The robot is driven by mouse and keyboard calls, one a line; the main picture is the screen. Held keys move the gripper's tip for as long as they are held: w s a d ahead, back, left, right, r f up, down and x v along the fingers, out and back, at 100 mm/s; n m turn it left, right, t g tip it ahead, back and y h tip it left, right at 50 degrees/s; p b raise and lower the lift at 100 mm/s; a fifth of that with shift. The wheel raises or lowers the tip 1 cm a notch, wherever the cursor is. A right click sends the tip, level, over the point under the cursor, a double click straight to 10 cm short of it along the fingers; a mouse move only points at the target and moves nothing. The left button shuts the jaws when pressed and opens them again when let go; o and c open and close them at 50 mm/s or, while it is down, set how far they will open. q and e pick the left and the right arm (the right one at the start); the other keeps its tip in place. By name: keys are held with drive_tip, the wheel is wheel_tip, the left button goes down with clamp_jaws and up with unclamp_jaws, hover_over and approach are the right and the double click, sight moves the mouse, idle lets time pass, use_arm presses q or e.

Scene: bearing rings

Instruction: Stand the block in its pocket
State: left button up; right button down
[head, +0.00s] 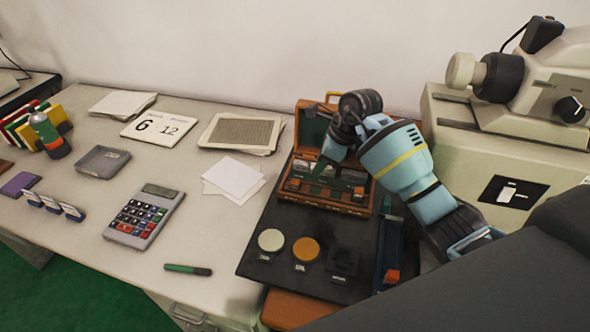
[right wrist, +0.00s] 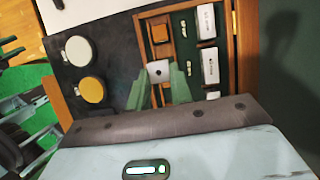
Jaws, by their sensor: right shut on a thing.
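The wooden case (head: 356,208) stands open on a dark mat, with blocks and pockets inside; it also fills the upper middle of the right wrist view (right wrist: 172,8). My right gripper (head: 318,168) reaches down over the case from the right. In the right wrist view its green fingers (right wrist: 162,88) are shut on a small silvery block (right wrist: 158,72) with a dark spot on its face. The block is at the row of the case with a brown square pocket (right wrist: 160,33). I cannot tell whether it touches the case floor. My left gripper is not in view.
White blocks (right wrist: 209,62) sit in the case's other row. A pale disc (head: 271,240) and an orange disc (head: 306,249) lie on the dark mat (head: 262,268). A calculator (head: 145,215) and marker (head: 188,269) lie left. A large machine (head: 530,85) stands right.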

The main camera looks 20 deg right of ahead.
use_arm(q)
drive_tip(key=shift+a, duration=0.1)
use_arm(e)
drive_tip(key=shift+w+d+r, duration=0.1)
drive_tip(key=shift+d, duration=0.15)
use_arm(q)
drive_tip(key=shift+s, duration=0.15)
